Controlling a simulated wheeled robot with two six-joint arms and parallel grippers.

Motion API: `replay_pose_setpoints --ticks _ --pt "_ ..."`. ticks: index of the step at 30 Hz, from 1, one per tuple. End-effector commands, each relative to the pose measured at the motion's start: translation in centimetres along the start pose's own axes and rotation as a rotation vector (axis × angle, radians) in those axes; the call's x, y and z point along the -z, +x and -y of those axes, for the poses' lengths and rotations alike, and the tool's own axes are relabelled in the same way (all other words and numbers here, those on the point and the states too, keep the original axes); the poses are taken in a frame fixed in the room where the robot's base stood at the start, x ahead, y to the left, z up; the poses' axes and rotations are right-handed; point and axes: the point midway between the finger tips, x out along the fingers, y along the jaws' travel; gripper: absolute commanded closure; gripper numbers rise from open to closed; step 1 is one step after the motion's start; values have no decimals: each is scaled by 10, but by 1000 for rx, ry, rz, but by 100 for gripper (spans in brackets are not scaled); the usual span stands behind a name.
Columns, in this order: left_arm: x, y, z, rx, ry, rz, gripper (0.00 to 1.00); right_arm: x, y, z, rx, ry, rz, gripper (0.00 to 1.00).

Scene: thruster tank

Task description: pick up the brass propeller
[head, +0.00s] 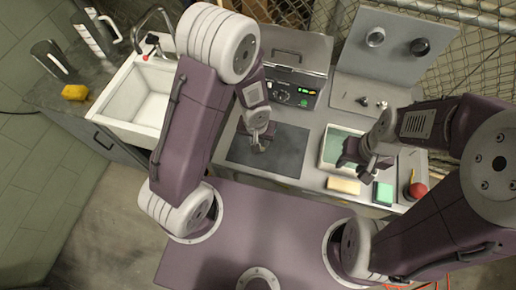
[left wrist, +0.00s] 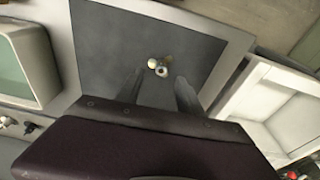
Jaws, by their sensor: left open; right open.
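The brass propeller (left wrist: 160,68) lies on a dark grey mat (left wrist: 110,40), small and with a pale hub, in the left wrist view. The mat also shows in the head view (head: 285,160), where my left gripper hides the propeller. My left gripper (left wrist: 158,92) is open and empty above the mat, its two fingers apart on the near side of the propeller. It also shows in the head view (head: 260,143). My right gripper (head: 370,160) is open above the pale green tray (head: 328,158) on the right.
A white sink (head: 140,95) is at the left, with a yellow sponge (head: 75,92) beyond it. A lidded machine with a lit panel (head: 293,93) stands behind the mat. A cream block (head: 343,185), a green block (head: 383,193) and a red ball (head: 417,190) line the front right.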

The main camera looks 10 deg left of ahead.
Motion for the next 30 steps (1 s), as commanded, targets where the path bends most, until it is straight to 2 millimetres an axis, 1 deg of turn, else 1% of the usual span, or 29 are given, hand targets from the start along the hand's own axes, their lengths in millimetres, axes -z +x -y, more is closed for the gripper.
replay_pose_setpoints --ticks 4,7,10,16,17,18,20,21,22,30 --pt "0 30 3 0 0 2 56 -2 22 0 0 0 0 57" --pt "0 46 3 -1 -1 0 56 -4 34 -1 0 0 0 57" --pt "1 52 3 -1 -1 0 56 -4 38 -1 0 0 0 57" --pt "2 50 3 -1 -1 0 56 -4 35 -1 0 0 0 57" --pt "2 50 3 0 -1 0 59 -4 35 -1 0 0 0 57" --pt "2 50 3 0 -1 0 70 -4 35 -1 0 0 0 57" --pt "2 50 3 0 -1 0 87 -4 35 -1 0 0 0 57" --pt "2 50 3 0 -1 0 98 -4 35 -1 0 0 0 57" --pt "2 50 3 0 -1 0 100 -4 35 -1 0 0 0 57" --pt "2 50 3 0 -1 0 100 -4 35 -1 0 0 0 57"
